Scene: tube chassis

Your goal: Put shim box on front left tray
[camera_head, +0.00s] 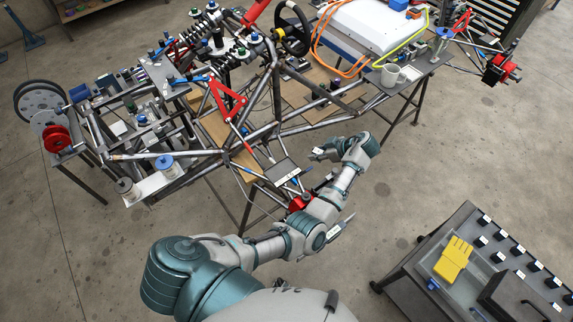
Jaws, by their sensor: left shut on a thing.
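My left arm comes in from the bottom left, bends at the right and points back left over the near side of the tube chassis (262,133). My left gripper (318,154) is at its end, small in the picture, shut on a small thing. That thing is mostly hidden and is likely the shim box. A dark flat tray with a white label (280,171) lies just left of and below the gripper, by the chassis's near edge. I cannot tell for certain that it is the front left tray. My right gripper is not in view.
A pale tray (157,183) with canisters stands at the chassis's near left. A red wheel hub (300,203) is partly behind my arm. The floor between is clear.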

